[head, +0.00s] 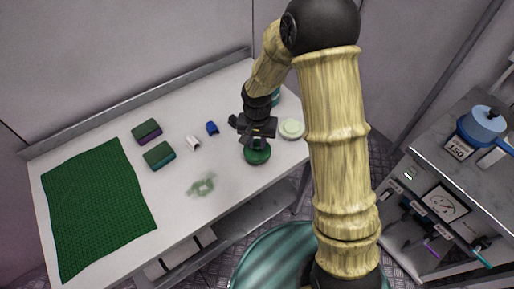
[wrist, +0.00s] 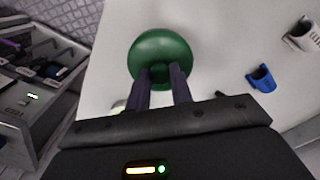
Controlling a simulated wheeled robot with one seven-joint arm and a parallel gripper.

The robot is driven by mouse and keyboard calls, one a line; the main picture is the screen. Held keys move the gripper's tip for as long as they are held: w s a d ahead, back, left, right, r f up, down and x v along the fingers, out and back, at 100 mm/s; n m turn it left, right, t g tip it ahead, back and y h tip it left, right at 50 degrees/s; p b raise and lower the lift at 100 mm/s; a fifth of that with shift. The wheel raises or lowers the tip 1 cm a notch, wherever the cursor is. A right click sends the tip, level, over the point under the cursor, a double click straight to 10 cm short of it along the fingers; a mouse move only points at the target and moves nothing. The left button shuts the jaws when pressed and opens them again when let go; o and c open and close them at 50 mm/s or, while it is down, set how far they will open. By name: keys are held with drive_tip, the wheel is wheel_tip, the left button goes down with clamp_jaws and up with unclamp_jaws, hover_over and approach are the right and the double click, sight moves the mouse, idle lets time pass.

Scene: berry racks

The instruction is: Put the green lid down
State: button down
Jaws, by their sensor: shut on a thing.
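The green lid (head: 257,155) is round and dark green, at the right part of the white table (head: 110,248) in the head view. In the wrist view the green lid (wrist: 160,50) lies beyond the fingertips, with its knob between them. My gripper (head: 257,138) is shut on the lid's knob; the two dark fingers (wrist: 163,82) also show in the wrist view. I cannot tell whether the lid touches the table or hangs just above it. Part of the lid's top is hidden by my gripper.
A pale round dish (head: 291,129) stands close right of the lid. A blue piece (head: 212,128) and a white piece (head: 193,142) lie to its left, then two sponges (head: 159,154). A greenish smear (head: 202,186) marks the tabletop. A green mat (head: 95,205) covers the left.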

sight(257, 144)
drive_tip(key=shift+f, duration=1.85)
drive_tip(key=shift+f, duration=0.2)
drive_tip(key=c, duration=1.2)
unclamp_jaws()
drive_tip(key=shift+c, duration=0.2)
drive_tip(key=shift+r, duration=0.1)
wheel_tip(257, 144, up, 12)
drive_tip(key=shift+r, duration=0.15)
